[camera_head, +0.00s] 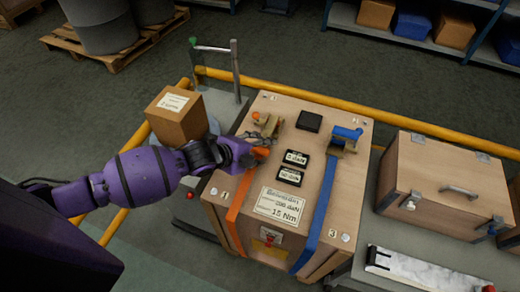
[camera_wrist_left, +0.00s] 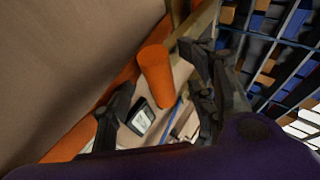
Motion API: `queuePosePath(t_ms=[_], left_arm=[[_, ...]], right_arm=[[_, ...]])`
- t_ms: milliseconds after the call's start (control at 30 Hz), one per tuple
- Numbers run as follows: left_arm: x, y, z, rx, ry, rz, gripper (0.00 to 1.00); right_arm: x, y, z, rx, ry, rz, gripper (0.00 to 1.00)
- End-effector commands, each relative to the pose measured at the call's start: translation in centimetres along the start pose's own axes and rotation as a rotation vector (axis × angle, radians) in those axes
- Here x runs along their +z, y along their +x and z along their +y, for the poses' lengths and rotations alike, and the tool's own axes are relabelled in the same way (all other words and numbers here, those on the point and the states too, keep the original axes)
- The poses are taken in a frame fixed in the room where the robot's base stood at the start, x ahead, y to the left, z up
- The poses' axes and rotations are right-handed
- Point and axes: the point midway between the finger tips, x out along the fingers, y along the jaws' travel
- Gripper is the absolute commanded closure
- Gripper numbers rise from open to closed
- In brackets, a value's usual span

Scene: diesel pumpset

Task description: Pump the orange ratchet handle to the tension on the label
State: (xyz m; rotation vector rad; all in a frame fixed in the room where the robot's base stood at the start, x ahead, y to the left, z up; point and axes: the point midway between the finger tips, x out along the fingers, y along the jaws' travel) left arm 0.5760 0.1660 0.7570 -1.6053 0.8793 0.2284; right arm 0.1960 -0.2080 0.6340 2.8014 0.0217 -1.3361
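The wooden crate (camera_head: 222,214) carries an orange strap (camera_head: 238,210) and a tan ratchet (camera_head: 268,124) with orange parts on its top. The orange ratchet handle (camera_wrist_left: 155,76) shows as a round grip in the left wrist view. My left gripper (camera_head: 260,153) is low over the crate at the ratchet's near side. Its fingers (camera_wrist_left: 160,98) are spread on both sides of the handle, with visible gaps. In the head view the gripper hides much of the handle. A label (camera_head: 280,205) on the crate has small print, partly readable as "daN" and "15 Nm". My right gripper is out of view.
A blue ratchet (camera_head: 345,138) and blue strap (camera_head: 318,212) are on the crate's right. Two small displays (camera_head: 296,158) and a black box (camera_head: 309,121) sit between the straps. A cardboard box (camera_head: 176,118) stands behind my left arm. Yellow rails (camera_head: 300,94) run behind the crate.

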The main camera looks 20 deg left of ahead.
Motion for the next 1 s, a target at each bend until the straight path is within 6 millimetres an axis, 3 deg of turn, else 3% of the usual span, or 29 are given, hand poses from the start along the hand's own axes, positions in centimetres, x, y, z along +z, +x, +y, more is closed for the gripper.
queuePosePath(t_ms=[33, 267, 700, 1000], left_arm=[[0.3, 0.1, 0.8, 0.014, -0.004, -0.006, 0.60], [0.4, -1.3, 0.7, 0.013, -0.001, -0.007, 0.60], [0.1, -10.1, 0.3, 0.005, 0.002, -0.003, 0.60], [-0.1, -12.1, 0.0, 0.000, 0.001, 0.001, 0.60]], right_arm=[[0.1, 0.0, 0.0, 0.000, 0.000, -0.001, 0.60], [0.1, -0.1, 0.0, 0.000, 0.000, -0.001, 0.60], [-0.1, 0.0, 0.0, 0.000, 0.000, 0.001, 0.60], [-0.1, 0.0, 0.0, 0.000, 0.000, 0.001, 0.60]])
